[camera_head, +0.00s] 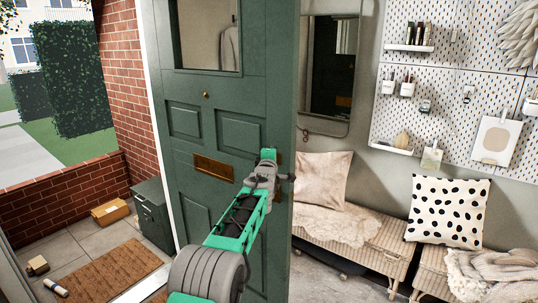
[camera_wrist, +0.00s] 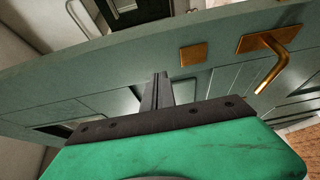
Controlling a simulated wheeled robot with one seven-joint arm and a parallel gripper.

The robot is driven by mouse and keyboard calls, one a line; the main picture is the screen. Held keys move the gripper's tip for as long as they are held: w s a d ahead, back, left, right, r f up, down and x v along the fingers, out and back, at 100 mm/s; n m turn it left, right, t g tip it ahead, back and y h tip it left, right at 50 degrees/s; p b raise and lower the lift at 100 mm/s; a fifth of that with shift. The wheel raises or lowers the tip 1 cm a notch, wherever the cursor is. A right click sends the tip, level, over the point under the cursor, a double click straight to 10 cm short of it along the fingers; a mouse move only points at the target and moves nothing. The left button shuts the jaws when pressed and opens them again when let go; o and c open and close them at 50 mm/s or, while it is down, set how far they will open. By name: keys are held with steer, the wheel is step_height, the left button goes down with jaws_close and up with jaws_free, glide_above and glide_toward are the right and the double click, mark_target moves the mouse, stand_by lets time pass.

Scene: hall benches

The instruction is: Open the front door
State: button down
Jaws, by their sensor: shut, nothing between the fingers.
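The front door (camera_head: 222,140) is dark green with a window at its top and a brass letter slot (camera_head: 213,168). It stands open beside the white door frame (camera_head: 163,140), with the porch showing to the left. My gripper (camera_head: 268,158) is at the door's right edge in the head view, and it hides the part of the door behind it. In the wrist view my gripper's fingers (camera_wrist: 160,92) are together and empty in front of the door (camera_wrist: 95,95). A brass lever handle (camera_wrist: 268,58) and a square brass plate (camera_wrist: 193,54) lie to their upper right, apart from them.
A slatted bench (camera_head: 365,245) with cushions runs along the wall at right, below a mirror (camera_head: 328,75) and a pegboard (camera_head: 455,85). On the porch are a doormat (camera_head: 105,272), a parcel (camera_head: 110,211), a dark green box (camera_head: 152,212) and a low brick wall (camera_head: 65,198).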

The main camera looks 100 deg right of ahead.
steer(key=shift+w, duration=0.2)
